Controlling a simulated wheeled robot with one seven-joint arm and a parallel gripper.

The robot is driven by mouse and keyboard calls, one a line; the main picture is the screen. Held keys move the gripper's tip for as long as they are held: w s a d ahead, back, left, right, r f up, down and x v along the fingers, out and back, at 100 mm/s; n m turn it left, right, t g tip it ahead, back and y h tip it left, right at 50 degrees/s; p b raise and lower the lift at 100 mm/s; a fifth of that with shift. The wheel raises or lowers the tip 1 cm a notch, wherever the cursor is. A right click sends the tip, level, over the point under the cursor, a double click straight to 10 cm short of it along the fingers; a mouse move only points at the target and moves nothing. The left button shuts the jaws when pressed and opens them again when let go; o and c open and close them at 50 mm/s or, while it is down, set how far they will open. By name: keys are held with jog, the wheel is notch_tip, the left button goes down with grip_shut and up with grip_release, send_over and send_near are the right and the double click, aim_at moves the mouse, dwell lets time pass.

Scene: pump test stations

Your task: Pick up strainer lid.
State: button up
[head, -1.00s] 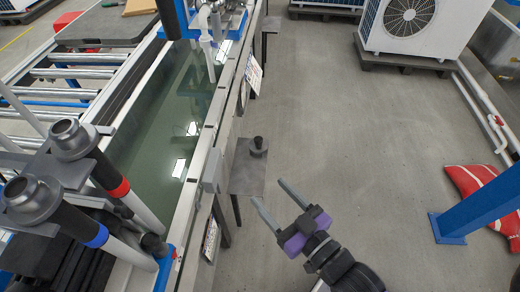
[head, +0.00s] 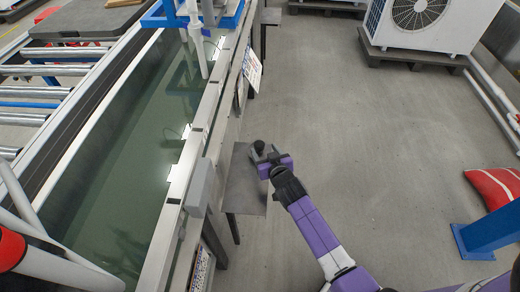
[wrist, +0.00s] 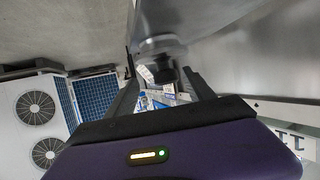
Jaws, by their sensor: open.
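The strainer lid (head: 259,145) is a small dark lid with a black knob. It is at the grey side shelf (head: 244,190) beside the water tank. My gripper (head: 265,155) is open at the lid, its fingers partly hiding it in the head view. In the wrist view the lid's dark knob (wrist: 162,68) shows between my two spread fingers (wrist: 163,84). I cannot tell whether the fingers touch it.
The long water tank (head: 185,175) runs along the shelf's left, with a grey box (head: 198,188) on its edge. A blue post (head: 485,228) and a red-and-white sack (head: 495,188) are at the right. A fan unit (head: 425,22) stands at the back. The middle floor is clear.

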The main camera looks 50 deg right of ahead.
aim_at(257, 142)
jog(key=shift+x, duration=1.1)
jog(key=x, duration=0.1)
jog(key=b+x, duration=0.1)
jog(key=x, duration=0.1)
jog(key=b+x, duration=0.1)
jog(key=x, duration=0.1)
jog(key=shift+w+a+r, duration=0.2)
jog(key=shift+w+a, duration=0.1)
jog(key=shift+a, duration=0.05)
jog(key=shift+r, duration=0.1)
jog(key=c, duration=1.2)
